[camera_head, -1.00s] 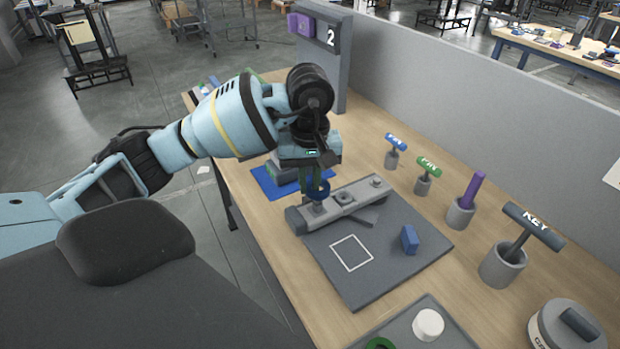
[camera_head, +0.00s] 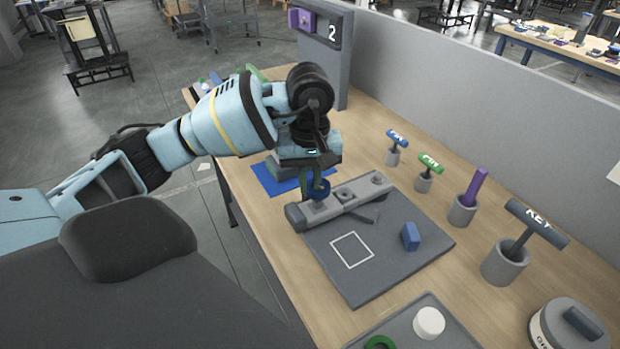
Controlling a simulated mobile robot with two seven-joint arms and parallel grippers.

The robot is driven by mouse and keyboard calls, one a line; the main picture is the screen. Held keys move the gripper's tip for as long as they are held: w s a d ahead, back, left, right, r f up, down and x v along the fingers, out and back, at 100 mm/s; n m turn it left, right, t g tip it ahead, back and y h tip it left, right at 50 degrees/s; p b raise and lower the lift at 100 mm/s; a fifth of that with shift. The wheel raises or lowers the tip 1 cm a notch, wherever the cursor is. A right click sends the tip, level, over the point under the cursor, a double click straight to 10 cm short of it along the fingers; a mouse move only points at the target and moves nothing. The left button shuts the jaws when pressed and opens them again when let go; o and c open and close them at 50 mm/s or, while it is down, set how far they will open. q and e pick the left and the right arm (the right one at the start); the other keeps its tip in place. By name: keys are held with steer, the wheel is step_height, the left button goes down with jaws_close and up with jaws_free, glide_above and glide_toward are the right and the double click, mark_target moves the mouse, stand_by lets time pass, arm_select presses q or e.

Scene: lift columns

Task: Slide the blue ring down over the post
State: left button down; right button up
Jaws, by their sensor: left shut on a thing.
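The ring is at the near left end of the grey bar-shaped fixture (camera_head: 352,196), right above or at the grey post base (camera_head: 318,205) there. The post itself is mostly hidden by the ring and fingers, so I cannot tell how far the ring is around it. My right gripper is not in view.
The fixture lies on a dark grey board (camera_head: 400,262) with a white square outline and a blue block (camera_head: 410,237). Tools in grey cups, such as the KEY one (camera_head: 503,263), stand to the right. A tray (camera_head: 460,338) with a white cylinder (camera_head: 429,322) is in front.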

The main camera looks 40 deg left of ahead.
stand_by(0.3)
arm_select(q)
steer(key=c, duration=1.4)
jaws_free()
steer(key=shift+f, duration=0.1)
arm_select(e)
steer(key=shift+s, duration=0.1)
arm_select(q)
steer(key=shift+o, duration=0.2)
steer(key=o, duration=0.4)
steer(key=shift+o, duration=0.2)
steer(key=shift+r, duration=0.65)
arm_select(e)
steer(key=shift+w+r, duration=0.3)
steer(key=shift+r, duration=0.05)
arm_select(q)
steer(key=shift+r+p, duration=0.4)
steer(key=shift+r, duration=0.15)
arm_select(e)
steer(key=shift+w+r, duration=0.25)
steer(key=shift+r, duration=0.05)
